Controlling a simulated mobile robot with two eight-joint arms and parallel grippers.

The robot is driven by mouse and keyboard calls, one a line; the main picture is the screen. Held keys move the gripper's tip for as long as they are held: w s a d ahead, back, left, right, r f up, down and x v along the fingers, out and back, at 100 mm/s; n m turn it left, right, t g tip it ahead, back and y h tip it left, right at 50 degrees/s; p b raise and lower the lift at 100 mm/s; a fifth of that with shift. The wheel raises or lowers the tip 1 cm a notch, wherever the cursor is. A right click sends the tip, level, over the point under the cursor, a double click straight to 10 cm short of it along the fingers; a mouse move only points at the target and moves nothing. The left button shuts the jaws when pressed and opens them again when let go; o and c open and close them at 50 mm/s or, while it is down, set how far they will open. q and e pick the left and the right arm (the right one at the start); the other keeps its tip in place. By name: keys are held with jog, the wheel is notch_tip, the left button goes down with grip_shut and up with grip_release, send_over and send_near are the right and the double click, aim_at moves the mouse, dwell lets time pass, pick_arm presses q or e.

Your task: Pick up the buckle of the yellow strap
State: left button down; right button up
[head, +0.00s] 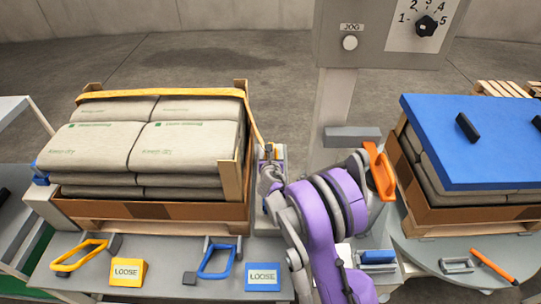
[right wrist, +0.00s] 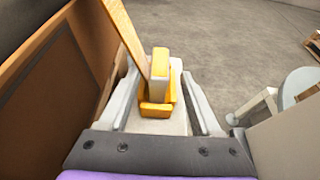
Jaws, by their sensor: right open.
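The yellow strap (head: 160,94) runs over the stacked sacks and down past the stack's right corner. In the right wrist view the strap (right wrist: 122,28) comes down to its orange-yellow buckle (right wrist: 158,92), which stands on a pale block between my fingers. My right gripper (right wrist: 162,74) is open, one finger on each side of the buckle, with gaps visible. In the head view my right gripper (head: 270,163) is beside the stack's right side, and my purple arm partly covers the place. My left gripper is not in view.
The sacks (head: 90,145) stand in a brown tray (head: 150,212), whose wall is close on the left in the wrist view. A grey post (head: 335,110) stands behind my arm. A second stack with a blue cover (head: 470,150) is at right. Handles and LOOSE signs (head: 127,271) lie in front.

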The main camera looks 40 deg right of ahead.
jog(key=shift+x, duration=0.9)
jog(key=shift+a, duration=0.1)
grip_shut()
